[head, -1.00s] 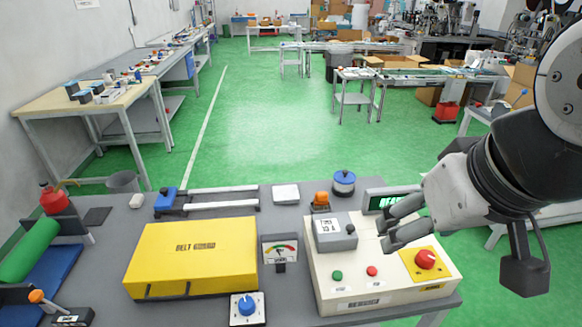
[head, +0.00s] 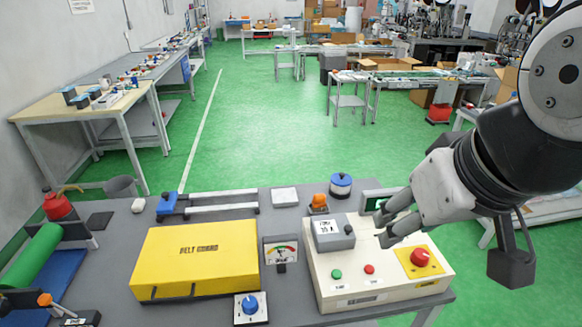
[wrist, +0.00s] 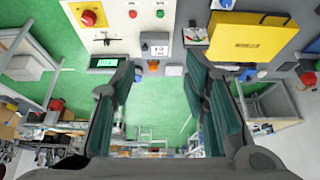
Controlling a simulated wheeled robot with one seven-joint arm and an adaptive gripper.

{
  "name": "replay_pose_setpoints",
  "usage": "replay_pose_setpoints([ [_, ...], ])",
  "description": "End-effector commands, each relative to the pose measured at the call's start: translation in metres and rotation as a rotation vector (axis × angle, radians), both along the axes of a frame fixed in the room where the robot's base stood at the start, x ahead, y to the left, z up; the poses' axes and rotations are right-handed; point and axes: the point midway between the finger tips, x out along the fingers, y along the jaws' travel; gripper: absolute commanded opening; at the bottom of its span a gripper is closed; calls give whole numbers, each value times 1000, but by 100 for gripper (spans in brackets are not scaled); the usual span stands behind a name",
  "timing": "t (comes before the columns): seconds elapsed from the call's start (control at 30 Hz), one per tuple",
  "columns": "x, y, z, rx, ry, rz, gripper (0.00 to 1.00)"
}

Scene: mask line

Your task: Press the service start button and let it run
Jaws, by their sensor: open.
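A cream control box (head: 385,292) stands at the right of the grey table. On its front part are a small green button (head: 337,274) and a small red button (head: 369,269); a larger red knob (head: 420,257) sits on a yellow plate to their right. The buttons also show near the top of the wrist view, the green one (wrist: 160,14) and the red one (wrist: 132,14). My gripper (head: 388,222) is open and empty, over the back right part of the box. In the wrist view its fingers (wrist: 160,75) are spread apart. The green button's label is too small to read.
A yellow belt guard (head: 195,262), a gauge (head: 281,252) and a blue dial (head: 249,306) lie left of the box. A grey counter block (head: 332,233), an orange lamp (head: 318,204) and a green display (head: 376,203) stand at its back.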

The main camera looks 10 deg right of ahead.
Motion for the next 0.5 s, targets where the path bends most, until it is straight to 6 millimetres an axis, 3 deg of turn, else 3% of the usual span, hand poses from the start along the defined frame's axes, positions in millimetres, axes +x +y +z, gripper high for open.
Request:
replay_pose_setpoints([
  [0.03,0,0,0,0,0,0,23],
  [0.13,0,0,0,0,0,0,0],
  [0.5,0,0,0,0,0,0,0],
])
